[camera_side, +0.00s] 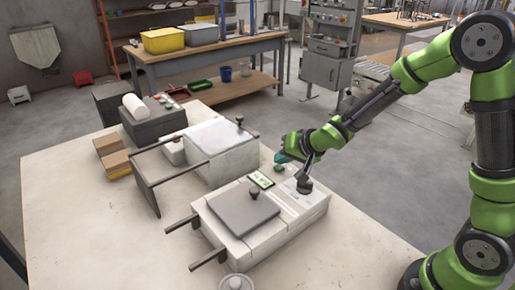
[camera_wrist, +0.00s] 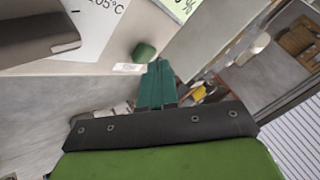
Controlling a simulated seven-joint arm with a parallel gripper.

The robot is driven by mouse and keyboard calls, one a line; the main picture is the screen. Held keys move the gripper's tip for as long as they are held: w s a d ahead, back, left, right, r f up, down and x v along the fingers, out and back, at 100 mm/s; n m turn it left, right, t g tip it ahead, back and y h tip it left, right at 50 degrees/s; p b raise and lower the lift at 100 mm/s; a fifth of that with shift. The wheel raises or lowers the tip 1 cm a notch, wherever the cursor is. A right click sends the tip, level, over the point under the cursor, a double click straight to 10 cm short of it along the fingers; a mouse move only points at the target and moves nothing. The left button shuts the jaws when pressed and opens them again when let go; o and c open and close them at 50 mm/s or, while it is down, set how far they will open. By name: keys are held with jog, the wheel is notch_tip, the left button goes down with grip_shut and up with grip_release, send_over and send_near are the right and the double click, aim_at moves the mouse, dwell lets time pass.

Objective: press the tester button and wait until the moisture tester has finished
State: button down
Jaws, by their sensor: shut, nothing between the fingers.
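The moisture tester (camera_side: 285,232) is a pale box with a grey lid on the table, marked 105°C on its top in the wrist view. Its green-lit display (camera_side: 262,180) also shows, cut off, in the wrist view (camera_wrist: 181,8); I cannot read it fully. The green tester button (camera_wrist: 144,52) stands near the top's edge beside a small white label; it also shows in the side view (camera_side: 279,168). My gripper (camera_wrist: 157,64) has teal fingers, shut and empty. Its tips are close beside the button; I cannot tell whether they touch it.
A second pale box with a white lid (camera_side: 222,134) stands behind the tester, with a dark frame (camera_side: 150,185) beside it. The table's left front (camera_side: 90,235) is clear.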

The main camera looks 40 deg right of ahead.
aim_at(282, 167)
jog(key=shift+f, duration=0.5)
dwell(0.4)
jog(key=shift+r, duration=0.95)
jog(key=shift+r, duration=0.1)
jog(key=shift+r, duration=2.4)
